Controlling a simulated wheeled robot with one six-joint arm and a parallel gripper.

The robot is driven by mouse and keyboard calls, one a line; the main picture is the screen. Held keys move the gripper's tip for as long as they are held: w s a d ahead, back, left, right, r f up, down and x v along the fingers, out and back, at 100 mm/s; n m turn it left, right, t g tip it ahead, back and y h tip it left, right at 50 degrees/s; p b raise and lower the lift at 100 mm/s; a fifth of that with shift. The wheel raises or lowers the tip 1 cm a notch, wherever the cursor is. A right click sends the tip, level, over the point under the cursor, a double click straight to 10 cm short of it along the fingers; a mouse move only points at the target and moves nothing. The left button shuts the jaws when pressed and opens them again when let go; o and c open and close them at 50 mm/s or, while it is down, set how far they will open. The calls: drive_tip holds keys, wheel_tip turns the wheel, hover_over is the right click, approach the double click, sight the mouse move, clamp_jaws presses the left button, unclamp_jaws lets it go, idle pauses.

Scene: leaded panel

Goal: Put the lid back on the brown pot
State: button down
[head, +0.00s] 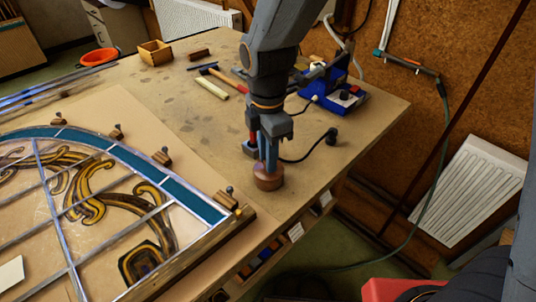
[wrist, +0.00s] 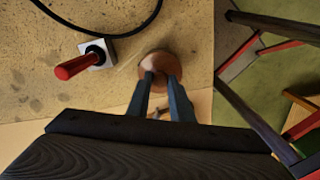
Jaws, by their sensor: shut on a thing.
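The brown pot (head: 268,180) stands on the workbench near its right front edge. My gripper (head: 268,163) points down right over it, with its fingers shut at its top. In the wrist view, the fingertips (wrist: 160,78) meet over a round brown top, which I take for the lid (wrist: 157,60). The fingers hide the part that they grip. The pot's body is mostly hidden under the lid in the wrist view. I cannot tell whether the lid rests on the rim or is slightly above it.
A red-handled tool (wrist: 75,68) on a pale square base stands close to the left. A black cable (head: 305,157) curves behind the pot. The leaded panel (head: 90,190) fills the left front. A blue soldering station (head: 345,97) stands behind. The bench edge is close on the right.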

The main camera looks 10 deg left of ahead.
idle(0.3)
drive_tip(key=c, duration=1)
unclamp_jaws()
drive_tip(key=shift+r+p, duration=2.9)
drive_tip(key=shift+r, duration=0.65)
clamp_jaws()
drive_tip(key=shift+f, duration=0.2)
